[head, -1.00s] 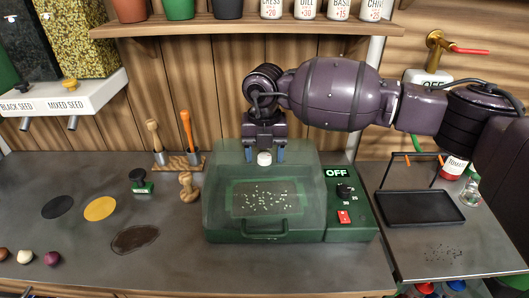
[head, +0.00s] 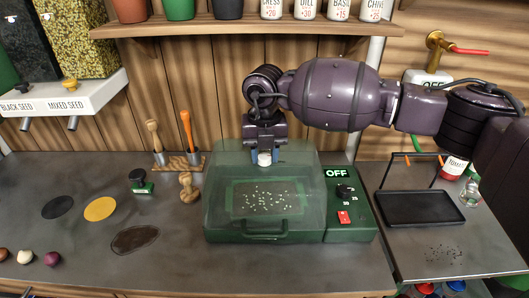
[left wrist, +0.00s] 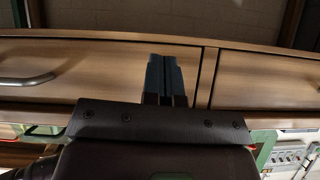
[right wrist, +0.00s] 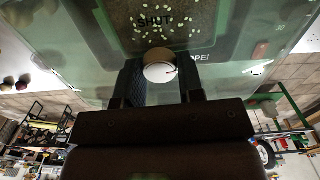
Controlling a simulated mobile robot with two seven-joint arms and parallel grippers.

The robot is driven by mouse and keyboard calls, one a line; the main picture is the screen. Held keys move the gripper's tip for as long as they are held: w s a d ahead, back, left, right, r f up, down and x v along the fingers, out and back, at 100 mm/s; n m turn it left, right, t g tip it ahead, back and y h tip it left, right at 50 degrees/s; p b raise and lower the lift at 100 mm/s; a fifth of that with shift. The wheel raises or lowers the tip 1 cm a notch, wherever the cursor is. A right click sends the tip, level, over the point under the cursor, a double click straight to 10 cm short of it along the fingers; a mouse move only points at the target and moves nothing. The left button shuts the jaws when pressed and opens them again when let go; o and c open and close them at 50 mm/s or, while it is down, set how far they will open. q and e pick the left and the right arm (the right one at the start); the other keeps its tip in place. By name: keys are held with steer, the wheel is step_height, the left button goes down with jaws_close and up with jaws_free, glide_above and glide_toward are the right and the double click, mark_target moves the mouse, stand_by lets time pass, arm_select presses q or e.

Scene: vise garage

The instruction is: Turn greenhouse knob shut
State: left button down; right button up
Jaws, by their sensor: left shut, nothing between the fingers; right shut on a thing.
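The greenhouse (head: 220,205) is a green box with a clear lid on the bench. Its round white knob (head: 264,160) stands on top of the lid. My right gripper (head: 264,155) reaches down from above and is shut on the knob, one finger on each side. In the right wrist view the knob (right wrist: 160,70) sits between the fingers; a thin red mark on it points right, toward the partly hidden OPEN label (right wrist: 197,56). The SHUT label (right wrist: 154,21) lies beyond it. My left gripper (left wrist: 164,78) is shut and empty in front of wooden drawers.
A panel reading OFF (head: 336,173), with a black dial (head: 344,191) and red switch (head: 344,217), is at the greenhouse's right. A black tray (head: 420,208) stands farther right. A shelf (head: 230,25) with pots runs above.

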steer(key=shift+n, duration=2)
steer(key=n+b, duration=0.1)
steer(key=n, duration=0.4)
steer(key=shift+f, duration=0.1)
steer(key=n, duration=0.3)
steer(key=n+b, duration=0.1)
steer(key=n, duration=0.2)
arm_select(q)
steer(key=shift+w+d+f+b, duration=0.15)
steer(key=shift+w+f+b, duration=0.15)
steer(key=shift+f, duration=0.5)
arm_select(e)
steer(key=shift+n, duration=1)
steer(key=o, duration=0.9)
